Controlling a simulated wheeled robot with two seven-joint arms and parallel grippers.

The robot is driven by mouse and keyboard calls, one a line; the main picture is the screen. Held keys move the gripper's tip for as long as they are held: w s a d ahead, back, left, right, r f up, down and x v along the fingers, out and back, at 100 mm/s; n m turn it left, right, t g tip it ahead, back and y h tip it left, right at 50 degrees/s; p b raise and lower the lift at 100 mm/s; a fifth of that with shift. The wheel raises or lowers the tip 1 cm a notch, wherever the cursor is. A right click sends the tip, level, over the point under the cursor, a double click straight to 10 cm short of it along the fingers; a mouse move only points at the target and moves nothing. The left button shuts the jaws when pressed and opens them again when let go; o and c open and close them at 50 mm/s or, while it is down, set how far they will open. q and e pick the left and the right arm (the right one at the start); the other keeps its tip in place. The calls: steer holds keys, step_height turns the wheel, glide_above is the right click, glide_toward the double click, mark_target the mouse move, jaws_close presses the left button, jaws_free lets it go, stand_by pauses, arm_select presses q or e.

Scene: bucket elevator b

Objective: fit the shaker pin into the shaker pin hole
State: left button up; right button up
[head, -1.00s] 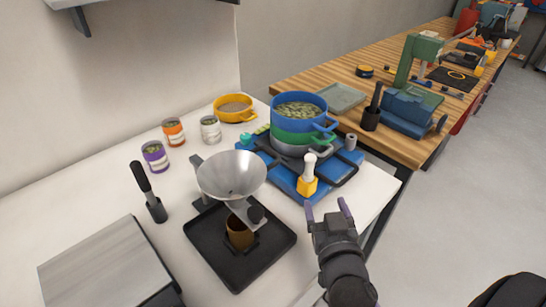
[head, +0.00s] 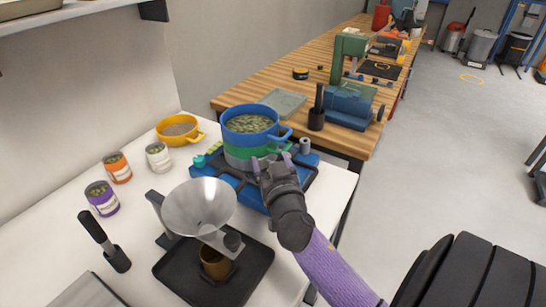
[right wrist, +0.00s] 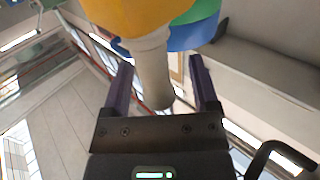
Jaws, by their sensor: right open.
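My right gripper (head: 272,163) is open over the front of the blue shaker base (head: 252,195), its arm coming in from the lower right. In the right wrist view, a pale grey-white pin (right wrist: 152,72), which I take to be the shaker pin, stands between the open fingers (right wrist: 161,65) with visible gaps on both sides. A yellow block (right wrist: 130,15) is at its far end. In the head view my gripper hides the pin and block. I cannot make out the shaker pin hole. A small grey cylinder (head: 305,146) stands at the base's right corner. My left gripper is not in view.
A blue sieve with green pellets (head: 249,124) is stacked on the base. A metal funnel (head: 198,205) and black tray (head: 180,268) stand left of my arm. Jars, a yellow sieve (head: 180,130) and a wooden bench (head: 235,98) lie beyond.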

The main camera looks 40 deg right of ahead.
jaws_close()
stand_by(0.3)
